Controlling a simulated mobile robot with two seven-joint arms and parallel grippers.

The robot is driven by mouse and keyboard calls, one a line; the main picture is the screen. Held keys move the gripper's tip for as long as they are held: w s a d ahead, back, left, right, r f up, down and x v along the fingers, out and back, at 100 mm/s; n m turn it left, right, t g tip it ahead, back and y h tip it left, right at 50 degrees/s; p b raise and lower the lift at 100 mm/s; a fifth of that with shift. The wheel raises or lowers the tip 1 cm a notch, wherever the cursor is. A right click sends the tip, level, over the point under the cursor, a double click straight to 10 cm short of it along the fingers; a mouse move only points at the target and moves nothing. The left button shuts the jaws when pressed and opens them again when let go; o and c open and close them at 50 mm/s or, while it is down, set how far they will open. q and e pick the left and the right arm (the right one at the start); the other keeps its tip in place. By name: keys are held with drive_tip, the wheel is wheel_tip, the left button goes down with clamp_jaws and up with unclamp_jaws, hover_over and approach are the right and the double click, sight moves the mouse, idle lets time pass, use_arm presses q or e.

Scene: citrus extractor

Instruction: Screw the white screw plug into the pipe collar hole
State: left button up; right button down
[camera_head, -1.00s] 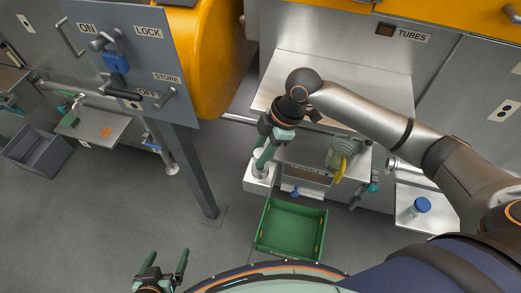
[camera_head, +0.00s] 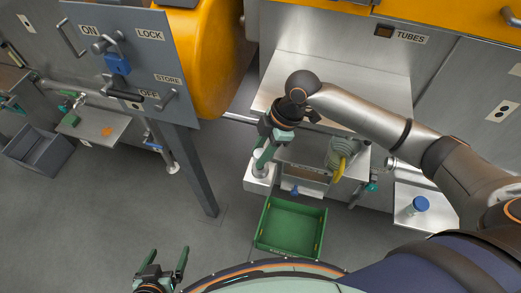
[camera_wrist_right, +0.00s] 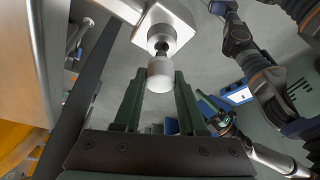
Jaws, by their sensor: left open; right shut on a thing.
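The white screw plug (camera_wrist_right: 160,74) is between the green fingers of my right gripper (camera_wrist_right: 159,92) in the right wrist view. The pipe collar (camera_wrist_right: 167,22) is a pale square block straight beyond the plug. The dark end of the plug points at the collar hole (camera_wrist_right: 161,43); I cannot tell how far it is in. In the head view my right gripper (camera_head: 265,157) is shut on the plug, just above the pale collar block (camera_head: 258,181). My left gripper (camera_head: 162,265) is open and empty at the bottom left, far from the collar.
A green crate (camera_head: 260,246) stands on the floor below the collar. A blue-capped jar (camera_head: 420,205) stands on another shelf. A grey post (camera_head: 192,165) stands left of the collar. Open floor lies left.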

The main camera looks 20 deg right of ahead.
drive_tip(key=shift+f, duration=1.05)
drive_tip(key=shift+r, duration=0.2)
idle(0.3)
drive_tip(key=shift+r, duration=0.6)
drive_tip(key=shift+f+b, duration=0.35)
drive_tip(key=shift+f, duration=0.45)
idle(1.0)
drive_tip(key=shift+c, duration=2)
unclamp_jaws()
drive_tip(key=shift+r, duration=0.1)
drive_tip(key=v, duration=1.2)
drive_tip(key=shift+r, duration=0.2)
